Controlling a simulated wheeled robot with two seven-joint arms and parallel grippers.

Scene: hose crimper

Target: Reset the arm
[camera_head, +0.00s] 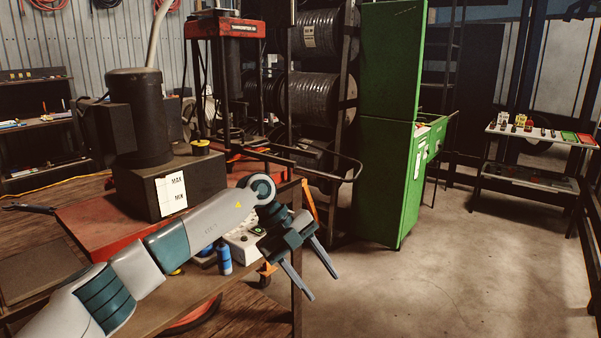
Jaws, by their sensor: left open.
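My left arm comes in from the lower left and reaches across the front of the workbench (150,312). My left gripper (317,286) is open, its two fingers spread apart and pointing down and to the right. It is empty and hangs past the bench's right edge, over the floor. My right arm and right gripper do not show. The crimper (138,120), a dark cylinder on a dark block with a MAX/MIN label (171,193), stands on a red base on the bench, behind my left arm. My arm hides part of the red base.
A green cabinet (388,170) stands behind, right of the gripper. A side table (535,134) stands far right. The concrete floor (460,270) between is clear.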

